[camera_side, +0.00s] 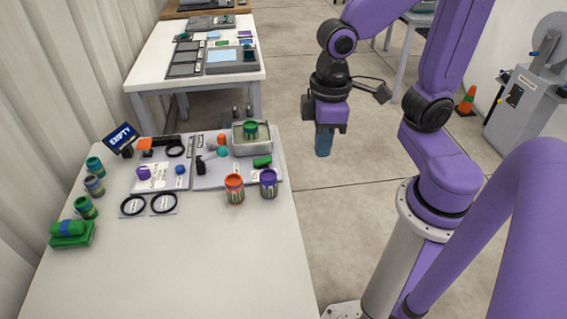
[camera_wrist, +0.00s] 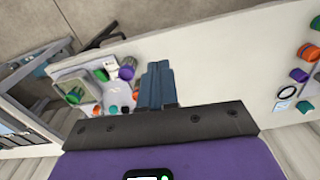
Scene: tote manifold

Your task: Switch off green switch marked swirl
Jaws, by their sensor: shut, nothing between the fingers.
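My gripper (camera_side: 323,152) hangs in the air over the floor, to the right of the white table, with its blue fingers pointing down. In the wrist view its fingers (camera_wrist: 158,83) are together with nothing between them. A grey panel (camera_side: 213,179) on the table carries several small coloured parts. A green part (camera_side: 262,161) sits at its right side, and a teal-green part (camera_side: 222,151) stands near its middle beside an orange one (camera_side: 221,139). I cannot read a swirl mark on any of them, so I cannot tell which is the switch. My gripper is apart from all of them.
A grey tote (camera_side: 238,149) holds a green-banded can. An orange can (camera_side: 234,189) and a purple can (camera_side: 268,183) stand at the panel's front edge. Several cans and a green block (camera_side: 72,232) are on the left. The table's front (camera_side: 180,270) is clear.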

